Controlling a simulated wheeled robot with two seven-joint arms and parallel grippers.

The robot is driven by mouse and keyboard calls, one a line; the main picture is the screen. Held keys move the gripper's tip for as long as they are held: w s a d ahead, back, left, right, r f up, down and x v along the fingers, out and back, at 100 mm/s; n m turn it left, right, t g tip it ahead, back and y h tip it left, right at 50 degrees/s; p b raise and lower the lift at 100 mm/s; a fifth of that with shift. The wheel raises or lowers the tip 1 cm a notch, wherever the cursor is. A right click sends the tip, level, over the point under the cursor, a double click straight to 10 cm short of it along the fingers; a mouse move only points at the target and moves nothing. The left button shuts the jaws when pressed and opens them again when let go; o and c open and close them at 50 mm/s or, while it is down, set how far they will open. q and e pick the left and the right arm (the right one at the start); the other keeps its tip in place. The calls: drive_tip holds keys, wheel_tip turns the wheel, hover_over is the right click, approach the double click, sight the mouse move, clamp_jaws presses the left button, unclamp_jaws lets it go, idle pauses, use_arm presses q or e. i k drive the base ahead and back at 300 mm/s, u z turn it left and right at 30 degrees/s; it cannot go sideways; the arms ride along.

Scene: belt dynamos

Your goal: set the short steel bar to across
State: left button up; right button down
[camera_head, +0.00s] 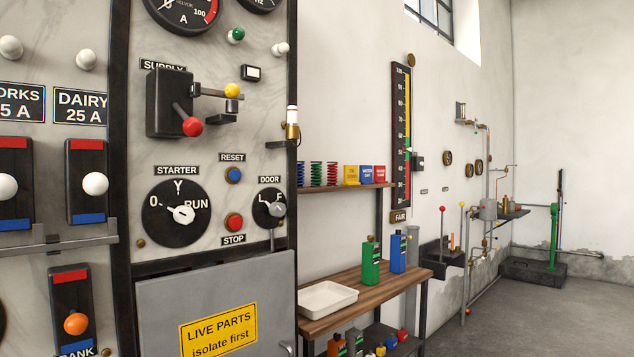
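No single part is clearly the short steel bar. Under the DOOR label, a black dial (264,203) carries a grey steel knob (278,209), and a thin steel stem hangs straight down below it. At the lower right of the grey cabinet door (215,290), a small grey handle (287,347) is cut off by the frame's bottom edge. Under SUPPLY, a grey bar (209,91) with a yellow ball (232,90) runs roughly sideways from a black box (167,104). A lever with a red ball (192,126) slants downward. Neither of my grippers shows.
The STARTER dial (176,213), blue RESET button (234,175) and red STOP button (233,222) are close by on the panel. A wooden bench (375,296) with a white tray (326,298) stands right of the panel. Grey floor (520,322) is open at right.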

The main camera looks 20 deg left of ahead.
sight(232, 90)
drive_tip(key=u, duration=0.1)
drive_tip(key=i, duration=1.1)
drive_tip(key=u, duration=0.35)
